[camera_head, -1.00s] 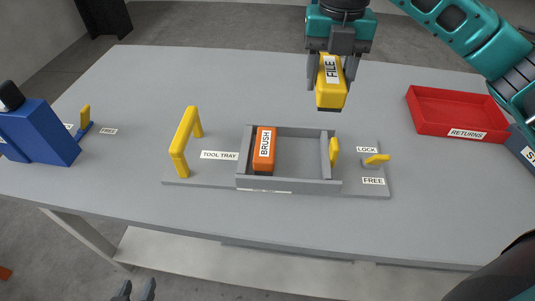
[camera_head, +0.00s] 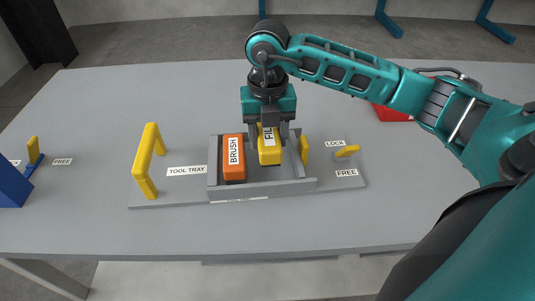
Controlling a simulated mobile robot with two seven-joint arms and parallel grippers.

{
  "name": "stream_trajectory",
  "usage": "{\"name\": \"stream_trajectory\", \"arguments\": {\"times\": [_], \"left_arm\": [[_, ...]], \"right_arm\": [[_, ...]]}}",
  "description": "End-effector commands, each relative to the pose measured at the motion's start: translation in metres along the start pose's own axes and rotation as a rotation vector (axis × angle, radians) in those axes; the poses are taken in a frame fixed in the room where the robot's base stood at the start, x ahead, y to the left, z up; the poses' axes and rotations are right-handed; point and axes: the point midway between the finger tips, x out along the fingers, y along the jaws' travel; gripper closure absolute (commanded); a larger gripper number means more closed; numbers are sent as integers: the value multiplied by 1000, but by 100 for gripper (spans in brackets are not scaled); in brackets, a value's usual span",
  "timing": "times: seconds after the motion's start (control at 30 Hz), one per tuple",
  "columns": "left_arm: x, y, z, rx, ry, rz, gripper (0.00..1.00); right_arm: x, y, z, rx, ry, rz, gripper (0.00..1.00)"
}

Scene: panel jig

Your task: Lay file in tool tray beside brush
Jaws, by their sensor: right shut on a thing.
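The yellow file (camera_head: 269,151), a block with a "FILE" label, is held upright in my right gripper (camera_head: 268,133), which is shut on it. It is over or in the grey tool tray (camera_head: 262,190), right of the orange brush (camera_head: 233,158); I cannot tell whether it touches the tray floor. The gripper hides the upper part of the file and some of the tray's back wall. My left gripper is not in view.
A yellow handle (camera_head: 146,162) stands left of the tray on its base plate. A yellow lever (camera_head: 347,151) sits at the right between "LOCK" and "FREE" labels. My right arm partly hides the red returns bin (camera_head: 392,114). A blue block (camera_head: 12,186) is at the left edge.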

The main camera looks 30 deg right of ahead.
Motion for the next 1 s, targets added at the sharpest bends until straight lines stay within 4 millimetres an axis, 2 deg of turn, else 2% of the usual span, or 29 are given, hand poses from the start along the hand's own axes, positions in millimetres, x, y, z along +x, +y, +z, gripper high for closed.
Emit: {"name": "stream_trajectory", "arguments": {"times": [0.27,0.4,0.5,0.87,0.9,1.0], "left_arm": [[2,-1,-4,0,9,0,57],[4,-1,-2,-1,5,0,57],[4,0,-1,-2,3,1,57],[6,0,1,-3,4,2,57],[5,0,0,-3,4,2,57],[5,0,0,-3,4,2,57]], "right_arm": [[22,0,0,0,0,2,94],[44,0,0,0,1,1,94],[54,1,1,1,-2,2,94],[58,1,1,0,-3,3,94],[58,0,0,0,-1,2,46],[57,0,0,0,-1,1,38]]}}
